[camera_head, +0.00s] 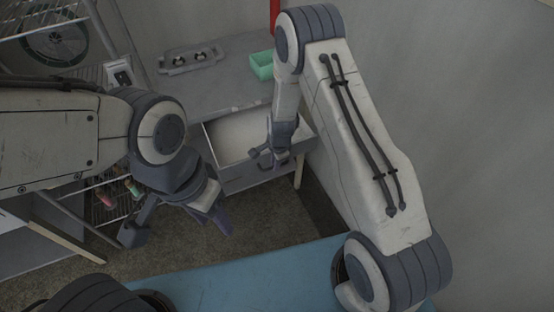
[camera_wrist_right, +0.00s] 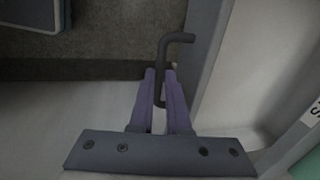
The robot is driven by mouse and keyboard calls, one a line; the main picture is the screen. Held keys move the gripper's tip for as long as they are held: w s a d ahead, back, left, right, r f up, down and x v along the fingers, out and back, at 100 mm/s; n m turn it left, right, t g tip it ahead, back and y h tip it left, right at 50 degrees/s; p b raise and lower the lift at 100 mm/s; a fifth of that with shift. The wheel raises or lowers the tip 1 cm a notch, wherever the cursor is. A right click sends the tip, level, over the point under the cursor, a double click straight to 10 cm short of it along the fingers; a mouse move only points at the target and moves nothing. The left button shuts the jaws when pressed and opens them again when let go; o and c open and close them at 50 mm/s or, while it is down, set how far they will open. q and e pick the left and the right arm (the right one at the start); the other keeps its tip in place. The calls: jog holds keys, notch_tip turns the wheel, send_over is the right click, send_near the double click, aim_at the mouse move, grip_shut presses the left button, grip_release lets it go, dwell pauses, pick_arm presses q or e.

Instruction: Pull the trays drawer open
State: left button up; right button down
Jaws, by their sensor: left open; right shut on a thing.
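The trays drawer (camera_head: 240,133) shows in the head view under the grey worktop. It stands partly open, with its pale inside visible and its front panel (camera_head: 235,180) out from the cabinet. My right gripper (camera_head: 268,157) is at that front. In the right wrist view my right gripper (camera_wrist_right: 160,82) has its purple fingers shut on the dark bent bar handle (camera_wrist_right: 176,38). Part of the handle is hidden between the fingers. My left gripper (camera_head: 217,217) hangs open and empty, left of and nearer than the drawer, over the floor.
A grey tray (camera_head: 190,62) with small items and a green bin (camera_head: 262,66) stand on the worktop (camera_head: 215,92). Wire shelving (camera_head: 60,40) is at the left. A wall rises at the right. Carpet (camera_head: 265,225) in front of the drawer is clear.

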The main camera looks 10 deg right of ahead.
jog(key=shift+w+d, duration=0.1)
jog(key=shift+d, duration=0.1)
jog(key=c, duration=0.9)
grip_release()
jog(key=shift+f, duration=0.1)
jog(key=shift+a, duration=0.1)
jog(key=r, duration=0.3)
jog(key=s+r, duration=0.1)
jog(key=r, duration=0.6)
jog(key=shift+s+d+r, duration=0.2)
jog(key=shift+s+d, duration=0.05)
jog(key=shift+s, duration=0.15)
